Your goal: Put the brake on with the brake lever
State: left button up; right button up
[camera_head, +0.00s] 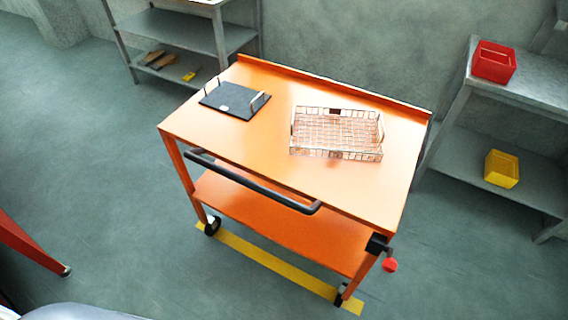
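An orange two-shelf cart (240,140) stands in the middle of the head view, with a black push handle (250,183) along its near side. The brake lever (389,265) is at the cart's near right corner: a red knob hangs just below and right of a black block (377,244) on the leg. Dark wheels show at the front left (212,227) and front right (341,297) legs. Neither of my grippers is in view, and nothing touches the lever.
A wire basket (336,154) and a black board with metal handles (232,101) lie on the cart top. A yellow floor strip (270,265) runs under the cart. Grey shelves stand at the back left (185,30) and right (490,165). Floor before the cart is clear.

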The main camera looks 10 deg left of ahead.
aim_at(389, 264)
jog(key=z, duration=0.9)
